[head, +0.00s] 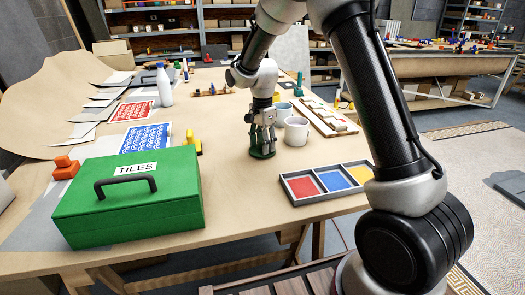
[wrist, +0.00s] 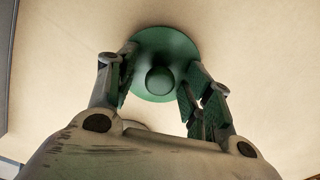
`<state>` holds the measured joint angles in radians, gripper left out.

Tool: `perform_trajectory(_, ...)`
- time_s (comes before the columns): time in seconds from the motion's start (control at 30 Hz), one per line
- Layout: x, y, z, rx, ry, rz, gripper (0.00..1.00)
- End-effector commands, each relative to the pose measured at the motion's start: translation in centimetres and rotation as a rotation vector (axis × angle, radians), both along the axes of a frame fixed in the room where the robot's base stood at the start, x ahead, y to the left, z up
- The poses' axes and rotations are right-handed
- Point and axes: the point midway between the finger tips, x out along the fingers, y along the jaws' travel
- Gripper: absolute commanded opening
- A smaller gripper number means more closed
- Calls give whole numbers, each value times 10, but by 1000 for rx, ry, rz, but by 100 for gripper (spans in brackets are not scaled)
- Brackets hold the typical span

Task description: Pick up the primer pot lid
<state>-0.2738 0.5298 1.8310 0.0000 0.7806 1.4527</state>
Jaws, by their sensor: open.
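A round green lid with a round knob, which I take for the primer pot lid (wrist: 160,50), lies on the wooden table. In the wrist view the knob (wrist: 160,80) sits between my two open fingers. My gripper (wrist: 158,98) is open. Its fingers overlap the lid's left and right edges in that view, and I cannot tell whether they touch it. In the head view my gripper (head: 263,143) points down just over the lid (head: 262,154), whose green rim shows beneath the fingers.
A tray of red, blue and yellow sections (head: 284,187) lies to the front right. A green TILES box (head: 130,215) stands at the front left. A white bottle (head: 164,87) stands further back.

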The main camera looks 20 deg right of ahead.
Motion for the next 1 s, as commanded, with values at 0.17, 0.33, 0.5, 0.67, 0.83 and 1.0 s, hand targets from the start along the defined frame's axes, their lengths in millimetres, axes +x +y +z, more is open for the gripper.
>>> perform_trajectory(0.17,0,0,0,0,0,0,43)
perform_trajectory(0.33,0,0,1,0,0,1,12)
perform_trajectory(0.5,0,0,1,0,0,1,7)
perform_trajectory(0.67,0,0,2,0,0,1,7)
perform_trajectory(0.83,1,0,20,1,-4,1,7)
perform_trajectory(1.0,1,0,58,1,-4,1,7)
